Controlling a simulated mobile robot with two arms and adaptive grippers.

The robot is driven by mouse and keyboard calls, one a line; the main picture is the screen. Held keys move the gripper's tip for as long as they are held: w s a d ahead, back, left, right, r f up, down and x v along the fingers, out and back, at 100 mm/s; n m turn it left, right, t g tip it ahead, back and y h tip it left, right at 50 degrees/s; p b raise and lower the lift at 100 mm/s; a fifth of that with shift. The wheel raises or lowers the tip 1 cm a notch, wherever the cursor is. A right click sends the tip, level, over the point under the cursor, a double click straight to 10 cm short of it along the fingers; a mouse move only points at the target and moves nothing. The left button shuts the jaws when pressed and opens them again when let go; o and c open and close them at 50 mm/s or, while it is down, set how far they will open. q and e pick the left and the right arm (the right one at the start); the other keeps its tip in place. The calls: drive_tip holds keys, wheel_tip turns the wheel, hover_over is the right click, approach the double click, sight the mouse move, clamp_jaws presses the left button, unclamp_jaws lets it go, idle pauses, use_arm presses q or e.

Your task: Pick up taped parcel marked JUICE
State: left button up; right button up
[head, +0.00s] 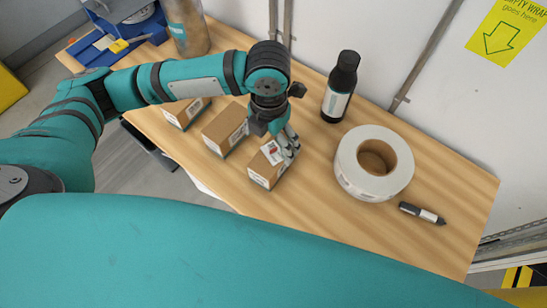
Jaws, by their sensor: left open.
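Three small brown taped parcels stand in a row on the wooden bench: a left one (181,116), a middle one (221,132) and a right one (262,171). Each has a pale label, but the print is too small to read, so I cannot tell which is marked JUICE. My left gripper (287,149) is open and points down at the right parcel, its fingers over that parcel's upper right part. The fingers hide some of this parcel, and I cannot tell whether they touch it. My right gripper is out of view.
Right of the gripper are a black bottle (340,88), a big white tape roll (392,184) and a dark marker (422,213). A white wall (390,35) borders the bench.

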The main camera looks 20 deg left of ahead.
sight(271, 150)
use_arm(q)
wheel_tip(271, 150, down, 4)
drive_tip(key=shift+f, duration=0.1)
drive_tip(key=shift+w+f, duration=0.1)
drive_tip(key=shift+f, duration=0.15)
drive_tip(key=f, duration=0.3)
drive_tip(key=shift+w+d+f, duration=0.25)
drive_tip(key=shift+w+f, duration=0.05)
drive_tip(key=shift+f, duration=0.45)
drive_tip(key=c, duration=1.5)
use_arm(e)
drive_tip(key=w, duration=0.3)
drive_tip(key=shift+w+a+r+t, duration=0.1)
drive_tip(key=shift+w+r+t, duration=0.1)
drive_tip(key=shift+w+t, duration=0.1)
